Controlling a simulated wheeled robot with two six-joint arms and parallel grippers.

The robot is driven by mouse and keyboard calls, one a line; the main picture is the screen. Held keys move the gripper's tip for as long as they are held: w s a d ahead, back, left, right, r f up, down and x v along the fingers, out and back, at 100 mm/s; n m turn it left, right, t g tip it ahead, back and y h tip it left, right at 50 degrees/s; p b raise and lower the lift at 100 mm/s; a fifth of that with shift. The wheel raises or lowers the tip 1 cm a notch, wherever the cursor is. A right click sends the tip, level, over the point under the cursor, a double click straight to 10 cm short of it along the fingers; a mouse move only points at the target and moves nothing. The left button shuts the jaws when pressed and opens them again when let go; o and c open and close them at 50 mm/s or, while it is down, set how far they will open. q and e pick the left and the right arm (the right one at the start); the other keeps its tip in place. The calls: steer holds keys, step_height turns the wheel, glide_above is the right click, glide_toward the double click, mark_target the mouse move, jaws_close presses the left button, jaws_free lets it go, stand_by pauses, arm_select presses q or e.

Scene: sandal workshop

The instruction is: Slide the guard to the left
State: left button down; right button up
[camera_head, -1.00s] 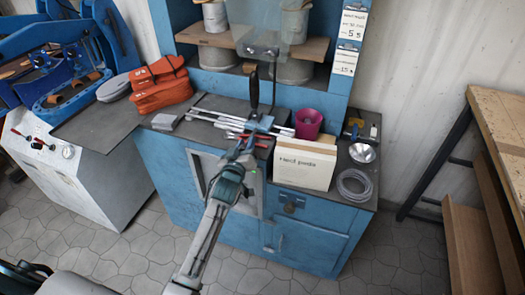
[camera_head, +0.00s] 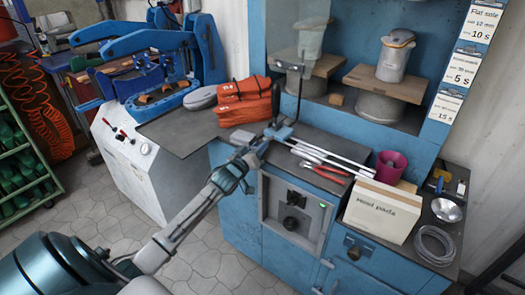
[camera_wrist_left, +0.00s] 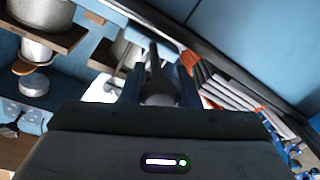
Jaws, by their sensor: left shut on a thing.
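The guard (camera_head: 287,40) is a clear panel in front of the left pot in the press opening. A dark rod (camera_head: 299,95) runs down from its bracket toward my left gripper (camera_head: 278,130). The left gripper is shut on the guard's handle, low over the worktop. In the left wrist view the two fingers (camera_wrist_left: 161,80) close around a dark handle (camera_wrist_left: 153,56); the fingers partly hide it. My right gripper is in no view.
Orange bags (camera_head: 245,103) lie just left of the gripper. Pale rods (camera_head: 330,155) and red-handled pliers (camera_head: 322,170) lie to its right. A cardboard box (camera_head: 382,211) and magenta cup (camera_head: 390,167) stand farther right. A blue press (camera_head: 150,65) stands at left.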

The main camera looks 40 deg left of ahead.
arm_select(q)
steer(key=shift+a+r, duration=0.1)
steer(key=shift+r, duration=0.05)
steer(key=c, duration=1.5)
jaws_free()
steer(key=o, duration=0.4)
steer(key=shift+a, duration=0.25)
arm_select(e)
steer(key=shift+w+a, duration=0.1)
arm_select(q)
steer(key=s+b, duration=0.5)
steer(key=s, duration=0.5)
steer(key=shift+s+d+f, duration=0.2)
steer(key=shift+s+d, duration=0.15)
steer(key=shift+d, duration=0.1)
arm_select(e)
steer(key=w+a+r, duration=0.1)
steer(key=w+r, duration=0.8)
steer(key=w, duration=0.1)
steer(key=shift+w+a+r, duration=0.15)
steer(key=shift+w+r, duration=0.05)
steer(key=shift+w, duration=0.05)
